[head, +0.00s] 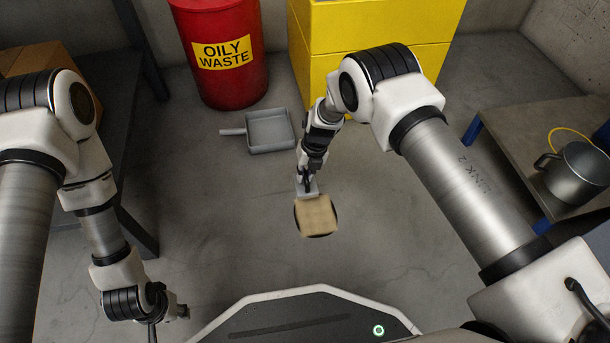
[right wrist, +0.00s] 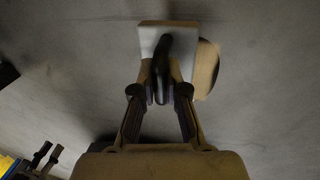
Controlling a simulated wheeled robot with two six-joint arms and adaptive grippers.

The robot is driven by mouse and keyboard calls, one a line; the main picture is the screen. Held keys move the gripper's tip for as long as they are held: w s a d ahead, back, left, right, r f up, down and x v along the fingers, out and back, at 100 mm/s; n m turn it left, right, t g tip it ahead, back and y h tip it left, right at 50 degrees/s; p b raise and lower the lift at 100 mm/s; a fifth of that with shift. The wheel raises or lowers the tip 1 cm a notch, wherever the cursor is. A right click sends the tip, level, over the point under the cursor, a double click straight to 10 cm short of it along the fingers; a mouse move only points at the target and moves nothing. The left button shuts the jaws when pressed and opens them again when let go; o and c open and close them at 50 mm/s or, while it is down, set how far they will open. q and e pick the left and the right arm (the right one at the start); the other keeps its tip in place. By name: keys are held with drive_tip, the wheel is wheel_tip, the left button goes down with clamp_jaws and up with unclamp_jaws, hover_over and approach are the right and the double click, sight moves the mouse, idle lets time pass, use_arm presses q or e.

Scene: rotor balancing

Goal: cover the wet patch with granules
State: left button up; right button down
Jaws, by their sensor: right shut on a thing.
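My right gripper (head: 308,184) reaches down to the floor near the middle of the head view. It is shut on a dark handle (right wrist: 162,65) with a pale, flat plate (right wrist: 150,40) at its end. A tan, roughly square layer (head: 317,214), apparently granules, lies just in front of the gripper; it also shows beside the plate in the right wrist view (right wrist: 206,68). A thin dark rim of the wet patch (head: 324,235) shows around its lower edge; the rest is hidden. My left gripper (head: 168,318) hangs low at the left, its fingers unclear.
A grey dustpan-like tray (head: 270,131) lies on the floor behind the right gripper. A red oily waste drum (head: 222,75) and a yellow cabinet (head: 375,28) stand at the back. A metal pot (head: 577,174) stands on a low bench at right. Floor around the patch is clear.

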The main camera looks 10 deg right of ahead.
drive_tip(key=shift+r, duration=0.35)
wheel_tip(320, 180, up, 3)
drive_tip(key=shift+r+p, duration=0.1)
drive_tip(key=shift+p, duration=1.1)
